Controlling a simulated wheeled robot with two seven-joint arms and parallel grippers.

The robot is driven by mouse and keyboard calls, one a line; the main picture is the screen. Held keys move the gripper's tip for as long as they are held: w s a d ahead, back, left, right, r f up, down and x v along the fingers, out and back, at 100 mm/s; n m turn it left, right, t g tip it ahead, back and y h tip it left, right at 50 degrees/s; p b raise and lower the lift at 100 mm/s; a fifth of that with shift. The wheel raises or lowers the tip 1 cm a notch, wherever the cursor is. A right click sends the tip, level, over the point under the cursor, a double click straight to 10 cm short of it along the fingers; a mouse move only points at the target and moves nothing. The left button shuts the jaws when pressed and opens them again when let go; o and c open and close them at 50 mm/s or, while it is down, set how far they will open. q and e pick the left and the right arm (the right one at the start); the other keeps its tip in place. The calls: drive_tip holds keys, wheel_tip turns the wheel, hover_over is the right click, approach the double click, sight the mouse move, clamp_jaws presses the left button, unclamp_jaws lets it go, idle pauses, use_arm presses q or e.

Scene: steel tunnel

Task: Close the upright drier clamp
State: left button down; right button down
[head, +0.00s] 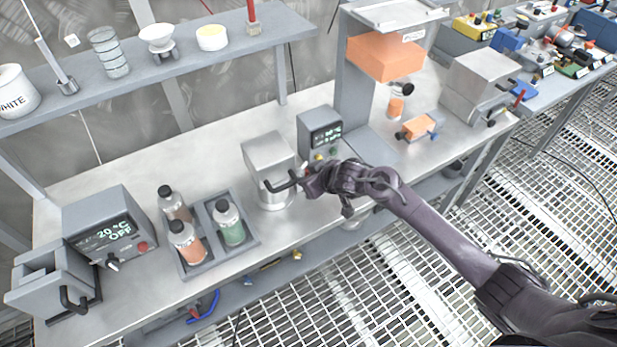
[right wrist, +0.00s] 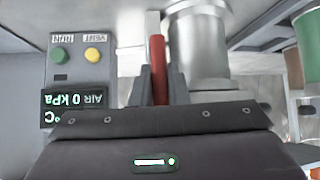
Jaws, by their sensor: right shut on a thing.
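The upright drier (head: 268,153) is a grey metal box on a silver cylinder, standing on the bench in the middle of the head view. The cylinder (right wrist: 197,48) also shows in the right wrist view. My right gripper (head: 308,181) is at the drier's right front side. In the right wrist view the fingers (right wrist: 159,88) are shut on a red clamp lever (right wrist: 157,58) beside the cylinder. The gripper hides most of the lever in the head view. My left gripper is not in view.
A control box (head: 320,132) with a display and green and yellow buttons (right wrist: 92,55) stands close to the gripper. Bottles in a rack (head: 250,243) and a heater box (head: 105,225) stand left. An orange block (head: 385,57) on a column stands right. A shelf (head: 200,50) runs behind.

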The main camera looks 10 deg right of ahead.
drive_tip(key=c, duration=1.4)
unclamp_jaws()
drive_tip(key=shift+f, duration=0.1)
drive_tip(key=shift+s, duration=0.1)
drive_tip(key=v, duration=0.7)
drive_tip(key=shift+s+d+r, duration=0.15)
drive_tip(key=shift+d+r, duration=0.05)
drive_tip(key=shift+r, duration=0.1)
drive_tip(key=shift+a, duration=0.1)
